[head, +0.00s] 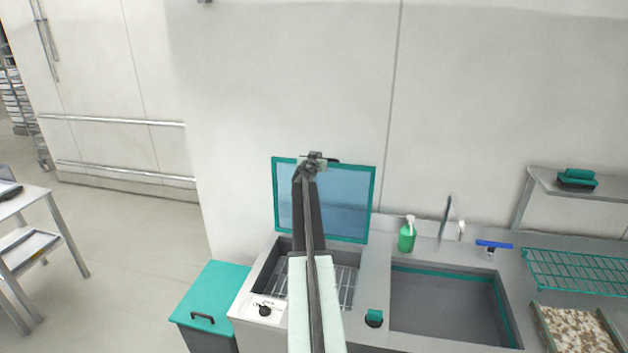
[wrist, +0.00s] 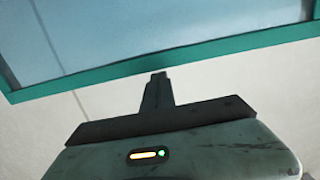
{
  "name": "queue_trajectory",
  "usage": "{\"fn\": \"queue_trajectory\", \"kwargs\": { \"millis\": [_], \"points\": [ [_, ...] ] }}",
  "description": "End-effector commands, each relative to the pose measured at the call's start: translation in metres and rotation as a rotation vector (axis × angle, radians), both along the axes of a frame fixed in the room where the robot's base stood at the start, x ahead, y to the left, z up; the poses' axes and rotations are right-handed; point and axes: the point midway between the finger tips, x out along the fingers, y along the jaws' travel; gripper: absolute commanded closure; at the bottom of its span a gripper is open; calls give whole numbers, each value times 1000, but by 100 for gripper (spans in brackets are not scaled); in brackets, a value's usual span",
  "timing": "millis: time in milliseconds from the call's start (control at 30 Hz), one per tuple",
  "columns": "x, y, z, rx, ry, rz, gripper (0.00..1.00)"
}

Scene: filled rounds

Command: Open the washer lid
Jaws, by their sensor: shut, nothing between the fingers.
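The washer lid (head: 345,208) is a blue see-through panel in a teal frame. In the head view it stands upright at the back of the washer basin (head: 262,268), whose inside with a wire rack shows. My gripper (head: 316,156) is at the lid's top edge in the head view, and my arm hides part of the lid and basin. In the wrist view my gripper (wrist: 158,78) is shut and empty, its tip close to the teal frame (wrist: 165,62) of the lid. I cannot tell whether they touch.
A sink (head: 445,300) is right of the washer, with a green soap bottle (head: 406,238) behind it. A teal-lidded bin (head: 215,290) stands at the left. A teal rack (head: 575,272) and a tray (head: 575,330) lie at the right. The wall is close behind the lid.

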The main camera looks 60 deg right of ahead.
Motion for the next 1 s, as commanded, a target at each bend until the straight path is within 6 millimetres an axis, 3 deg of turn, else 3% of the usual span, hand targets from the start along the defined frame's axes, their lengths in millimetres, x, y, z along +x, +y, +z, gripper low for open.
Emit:
{"fn": "queue_trajectory", "kwargs": {
  "millis": [33, 100, 400, 900, 1000],
  "points": [
    [-4, 13, 17, 0, 1, 0, 100],
    [-11, 28, 30, -1, 2, 0, 100],
    [-33, 76, 66, -1, 2, -5, 100],
    [-34, 86, 68, 0, 0, -3, 100],
    [-13, 101, 58, 0, 1, 24, 100]
  ]
}}
